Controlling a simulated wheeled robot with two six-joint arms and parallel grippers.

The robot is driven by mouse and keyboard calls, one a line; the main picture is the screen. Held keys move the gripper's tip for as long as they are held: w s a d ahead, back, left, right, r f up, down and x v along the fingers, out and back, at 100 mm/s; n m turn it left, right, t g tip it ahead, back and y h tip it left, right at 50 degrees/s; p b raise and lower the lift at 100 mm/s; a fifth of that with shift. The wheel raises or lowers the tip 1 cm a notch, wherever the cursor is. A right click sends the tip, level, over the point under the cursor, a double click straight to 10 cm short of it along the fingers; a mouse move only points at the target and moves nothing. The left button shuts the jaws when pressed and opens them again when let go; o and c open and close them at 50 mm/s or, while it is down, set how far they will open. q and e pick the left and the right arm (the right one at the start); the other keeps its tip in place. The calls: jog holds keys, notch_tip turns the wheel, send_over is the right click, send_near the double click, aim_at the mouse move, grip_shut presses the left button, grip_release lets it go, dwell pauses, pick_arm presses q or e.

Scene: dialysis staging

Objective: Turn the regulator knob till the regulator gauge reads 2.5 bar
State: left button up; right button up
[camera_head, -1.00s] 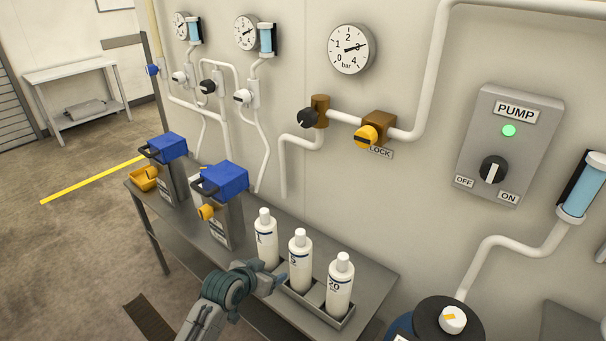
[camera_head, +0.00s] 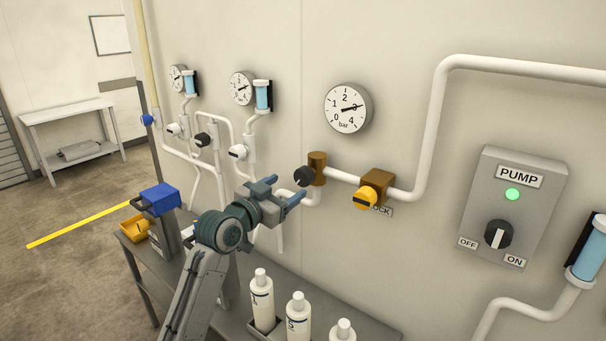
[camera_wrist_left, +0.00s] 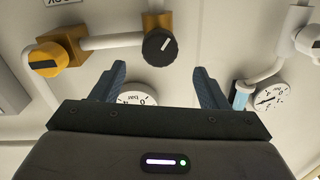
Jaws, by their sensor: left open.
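The black regulator knob (camera_head: 303,176) sits on a brown valve body (camera_head: 317,168) on the wall pipe; in the wrist view the knob (camera_wrist_left: 158,47) shows a pale pointer line. The large regulator gauge (camera_head: 348,109) is above it, its needle close to the 3 mark; in the wrist view the gauge (camera_wrist_left: 138,98) is partly hidden by my gripper. My left gripper (camera_head: 284,190) is open and empty, just left of and below the knob. In the wrist view the knob lies ahead of the gap between the fingertips (camera_wrist_left: 158,72), apart from them. My right gripper is not in view.
A yellow lock knob (camera_head: 367,197) is right of the regulator on the same pipe. The pump panel (camera_head: 512,210) with a lit green lamp is farther right. White bottles (camera_head: 262,300) stand on the bench below my arm. Two smaller gauges hang to the left.

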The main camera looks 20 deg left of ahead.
aim_at(301, 178)
pick_arm(q)
jog(key=p+x, duration=0.2)
jog(key=x, duration=0.6)
jog(key=shift+w+d, duration=0.1)
jog(key=shift+w, duration=0.05)
jog(key=shift+f, duration=0.1)
jog(key=c, duration=1)
